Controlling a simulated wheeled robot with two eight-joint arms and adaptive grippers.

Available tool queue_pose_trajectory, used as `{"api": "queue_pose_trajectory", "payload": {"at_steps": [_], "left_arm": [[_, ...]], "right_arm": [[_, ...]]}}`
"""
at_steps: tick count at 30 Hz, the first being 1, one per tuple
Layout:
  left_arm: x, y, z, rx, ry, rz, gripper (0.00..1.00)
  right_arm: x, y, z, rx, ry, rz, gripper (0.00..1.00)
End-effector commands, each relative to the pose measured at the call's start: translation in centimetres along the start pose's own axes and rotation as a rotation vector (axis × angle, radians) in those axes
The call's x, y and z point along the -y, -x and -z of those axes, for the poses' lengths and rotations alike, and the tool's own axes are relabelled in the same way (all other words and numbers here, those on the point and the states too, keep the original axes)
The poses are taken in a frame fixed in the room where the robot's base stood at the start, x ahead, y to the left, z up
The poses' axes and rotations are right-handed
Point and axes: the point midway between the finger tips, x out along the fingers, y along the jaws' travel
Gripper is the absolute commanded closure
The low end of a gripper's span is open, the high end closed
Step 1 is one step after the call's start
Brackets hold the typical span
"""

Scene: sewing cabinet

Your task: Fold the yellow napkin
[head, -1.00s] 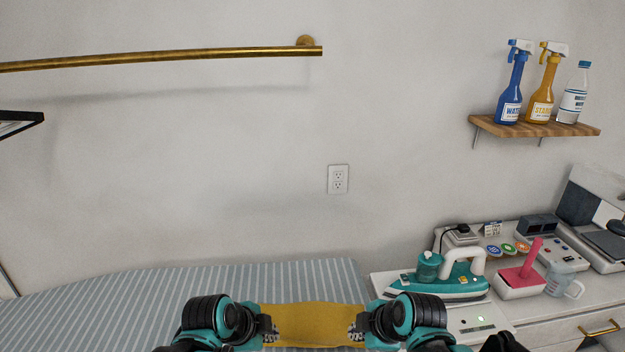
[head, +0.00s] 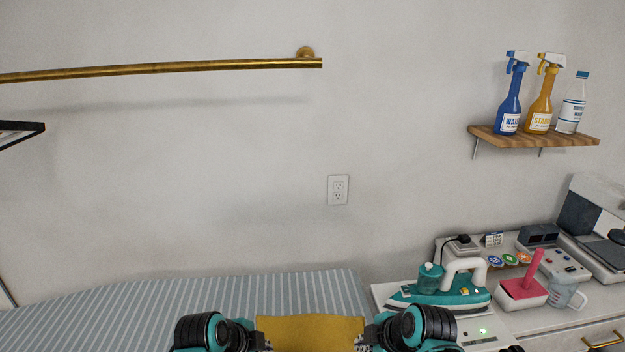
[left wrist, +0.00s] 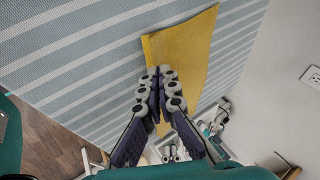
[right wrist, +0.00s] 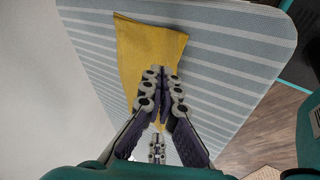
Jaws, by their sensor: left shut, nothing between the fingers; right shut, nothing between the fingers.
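The yellow napkin (head: 310,328) lies on the blue-and-white striped ironing board (head: 190,298), with only its far part showing in the head view. My left gripper (head: 266,343) is at the napkin's left side and my right gripper (head: 360,341) at its right side. In the left wrist view the napkin (left wrist: 185,50) lies beyond the left fingertips (left wrist: 163,72), which are together and empty. In the right wrist view the napkin (right wrist: 145,50) reaches past the right fingertips (right wrist: 162,70), which are also together and empty. The napkin's near part is hidden in the head view.
A teal iron (head: 440,293) stands on the white cabinet top (head: 482,334) to the right. A pink-handled item (head: 524,287) and a clear jug (head: 567,294) stand beside it. Spray bottles (head: 510,105) are on a wall shelf (head: 534,137). The board's left part is clear.

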Motion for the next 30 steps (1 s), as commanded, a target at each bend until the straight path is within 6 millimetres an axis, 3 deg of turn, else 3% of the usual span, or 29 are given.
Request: {"api": "queue_pose_trajectory", "payload": {"at_steps": [25,30], "left_arm": [[0.0,0.0,0.0,0.000,0.000,0.000,1.00],[0.9,1.8,0.6,0.000,0.000,0.000,1.00]], "right_arm": [[0.4,-0.7,-0.2,0.000,0.000,0.000,1.00],[-0.6,1.1,0.4,0.000,0.000,0.000,1.00]]}}
